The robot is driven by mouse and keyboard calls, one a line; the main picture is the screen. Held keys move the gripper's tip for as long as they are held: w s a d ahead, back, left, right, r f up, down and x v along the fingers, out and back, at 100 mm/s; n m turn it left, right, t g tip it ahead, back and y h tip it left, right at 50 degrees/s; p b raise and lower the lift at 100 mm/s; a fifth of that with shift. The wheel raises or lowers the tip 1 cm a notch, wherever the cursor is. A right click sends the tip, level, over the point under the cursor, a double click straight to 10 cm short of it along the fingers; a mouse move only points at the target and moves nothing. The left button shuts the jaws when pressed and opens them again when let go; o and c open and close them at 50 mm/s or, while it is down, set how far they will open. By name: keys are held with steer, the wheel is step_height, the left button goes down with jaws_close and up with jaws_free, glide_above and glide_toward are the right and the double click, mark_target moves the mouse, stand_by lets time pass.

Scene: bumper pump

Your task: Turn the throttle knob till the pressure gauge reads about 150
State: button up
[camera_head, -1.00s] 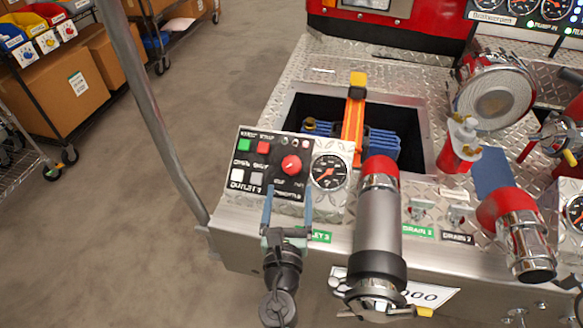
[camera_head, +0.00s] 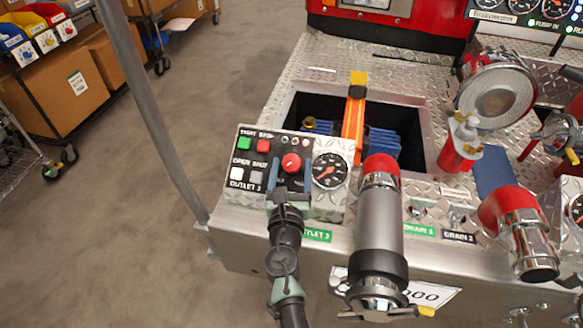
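The control panel (camera_head: 246,170) sits on the front left of the metal bumper, with green, red, white and grey buttons. The red throttle knob (camera_head: 291,162) is on its right part. The round pressure gauge (camera_head: 329,171), black with an orange needle, is just right of the knob; its numbers are too small to read. My gripper (camera_head: 290,172) is at the knob, its two blue-grey fingers apart and reaching up to the knob's lower edge, one on each side. I cannot tell whether the fingers touch it. The gripper's body hides the panel's lower right part.
A large silver pipe with a red top (camera_head: 378,215) stands close right of my gripper. A recessed bin (camera_head: 425,120) with an orange strap lies behind the panel. A vertical grey pole (camera_head: 150,110) rises to the left. Open floor lies at the left.

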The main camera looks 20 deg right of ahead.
jaws_close()
steer(key=m+h, duration=0.1)
steer(key=m+g+h+b, duration=0.1)
steer(key=m, duration=0.1)
steer(key=m+g+h+b, duration=0.1)
steer(key=shift+w+a+f+m+h, duration=0.1)
steer(key=shift+w+a+m+h, duration=0.2)
steer(key=shift+h, duration=0.1)
steer(key=m+g+h+b, duration=0.1)
steer(key=m+g+b, duration=0.1)
steer(key=m, duration=0.1)
steer(key=m+g+h+b, duration=0.2)
steer(key=m+g, duration=0.1)
steer(key=shift+w+a+h, duration=0.15)
steer(key=shift+h, duration=0.15)
steer(key=m+g+b, duration=0.4)
steer(key=shift+w+m+g+h+b, duration=0.15)
steer(key=shift+m+g+h+b, duration=0.15)
steer(key=shift+b, duration=0.05)
steer(key=m+g+b, duration=0.3)
steer(key=b, duration=0.3)
steer(key=shift+w+m+g, duration=0.1)
steer(key=shift+m+g, duration=0.2)
steer(key=shift+g, duration=0.1)
steer(key=shift+r+m+g+b, duration=0.25)
steer(key=shift+m+g+b, duration=0.15)
steer(key=shift+b, duration=0.2)
